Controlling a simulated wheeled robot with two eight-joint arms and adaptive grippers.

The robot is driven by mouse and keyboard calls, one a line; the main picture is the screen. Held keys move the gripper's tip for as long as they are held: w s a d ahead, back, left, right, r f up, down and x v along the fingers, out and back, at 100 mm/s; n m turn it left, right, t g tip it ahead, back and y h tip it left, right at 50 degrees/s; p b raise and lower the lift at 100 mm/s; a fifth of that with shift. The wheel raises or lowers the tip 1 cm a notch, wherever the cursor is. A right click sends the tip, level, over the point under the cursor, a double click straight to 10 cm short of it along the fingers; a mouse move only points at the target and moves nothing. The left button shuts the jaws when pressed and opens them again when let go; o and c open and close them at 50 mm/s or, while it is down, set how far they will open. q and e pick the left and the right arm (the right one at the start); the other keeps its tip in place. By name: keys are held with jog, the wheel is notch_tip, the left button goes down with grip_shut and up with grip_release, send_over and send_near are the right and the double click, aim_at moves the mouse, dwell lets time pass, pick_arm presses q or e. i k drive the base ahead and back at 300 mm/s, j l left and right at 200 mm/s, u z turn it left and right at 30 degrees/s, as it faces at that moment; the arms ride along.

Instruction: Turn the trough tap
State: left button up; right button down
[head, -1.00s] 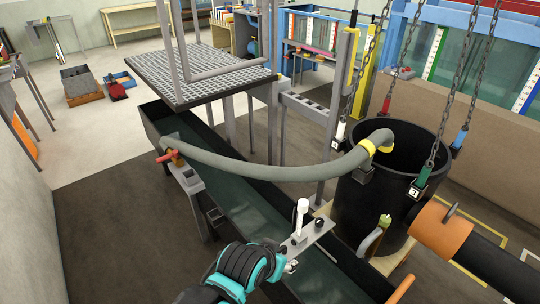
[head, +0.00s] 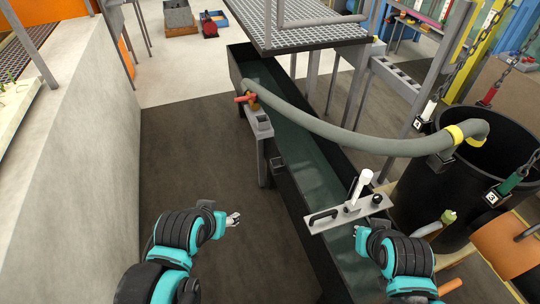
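The trough tap, with a red-orange handle (head: 245,98), sits at the far left rim of the long dark trough (head: 290,165), where the grey hose (head: 330,132) ends. My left gripper (head: 235,219) is over the dark floor, left of the trough and well apart from the tap. It looks empty, but its fingers are too small to tell open from shut. My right gripper (head: 361,236) is low over the trough's near part, just below the white-handled plate. Its fingers are partly hidden by the wrist, and it is far from the tap.
A grey plate with a white upright handle (head: 360,188) lies across the trough. A black barrel (head: 460,185) with chains stands right. A grating platform (head: 300,25) overhangs the trough's far end. A pale wall (head: 85,150) stands left; the floor between is clear.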

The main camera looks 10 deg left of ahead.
aim_at(449, 217)
jog(key=z, duration=1.55)
jog(key=k, duration=0.15)
